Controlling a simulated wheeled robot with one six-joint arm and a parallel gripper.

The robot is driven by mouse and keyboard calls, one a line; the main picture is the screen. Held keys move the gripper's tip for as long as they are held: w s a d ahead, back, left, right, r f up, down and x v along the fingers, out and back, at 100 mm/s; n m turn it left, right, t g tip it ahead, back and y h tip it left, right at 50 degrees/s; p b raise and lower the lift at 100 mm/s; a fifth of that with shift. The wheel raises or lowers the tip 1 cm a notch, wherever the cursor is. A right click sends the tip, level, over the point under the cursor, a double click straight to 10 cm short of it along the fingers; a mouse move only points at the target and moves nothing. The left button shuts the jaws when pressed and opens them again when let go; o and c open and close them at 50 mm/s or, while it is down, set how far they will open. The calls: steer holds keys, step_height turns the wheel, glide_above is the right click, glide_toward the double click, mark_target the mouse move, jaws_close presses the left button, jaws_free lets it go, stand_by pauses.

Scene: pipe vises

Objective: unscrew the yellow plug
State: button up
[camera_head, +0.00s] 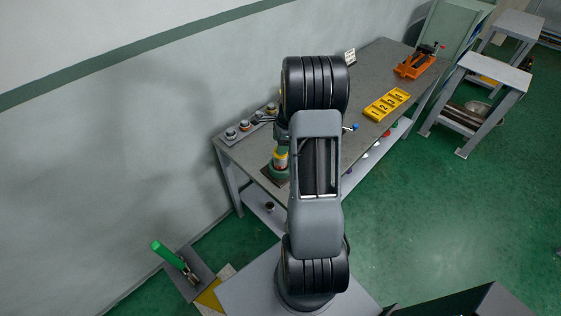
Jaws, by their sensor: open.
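A green vise (279,173) stands on a dark brown plate at the near left part of the workbench. A small yellow part (281,160), which looks like the yellow plug, shows just above the vise. It is partly covered by my arm, and its thread cannot be made out. My arm rises in the middle of the view and bends over the bench. A grey part at its left side hangs over the yellow part. My gripper's fingers are hidden behind the arm, so I cannot tell whether they touch the plug.
The grey workbench (368,75) also holds a yellow numbered tray (387,104), an orange vise (416,64), a blue-ended item (353,127) and several round fittings (245,125) along the wall. A green-handled tool (168,253) stands at lower left.

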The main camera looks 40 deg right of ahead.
steer(key=m, duration=0.1)
steer(key=m+p, duration=0.1)
steer(key=m, duration=0.2)
steer(key=shift+r+t, duration=0.25)
steer(key=shift+t, duration=0.05)
steer(key=m+h+p, duration=0.1)
steer(key=m+p, duration=0.2)
steer(key=m, duration=0.1)
steer(key=shift+m, duration=0.4)
steer(key=shift+f+m+t+h, duration=0.3)
steer(key=shift+m+t, duration=0.1)
steer(key=shift+m, duration=0.4)
steer(key=m, duration=0.4)
steer(key=shift+h, duration=0.4)
steer(key=shift+d+m+h, duration=0.1)
steer(key=shift+m+h, duration=0.2)
steer(key=shift+m, duration=1.5)
steer(key=shift+s+b+x, duration=0.2)
steer(key=shift+b+x, duration=0.65)
steer(key=shift+x, duration=0.2)
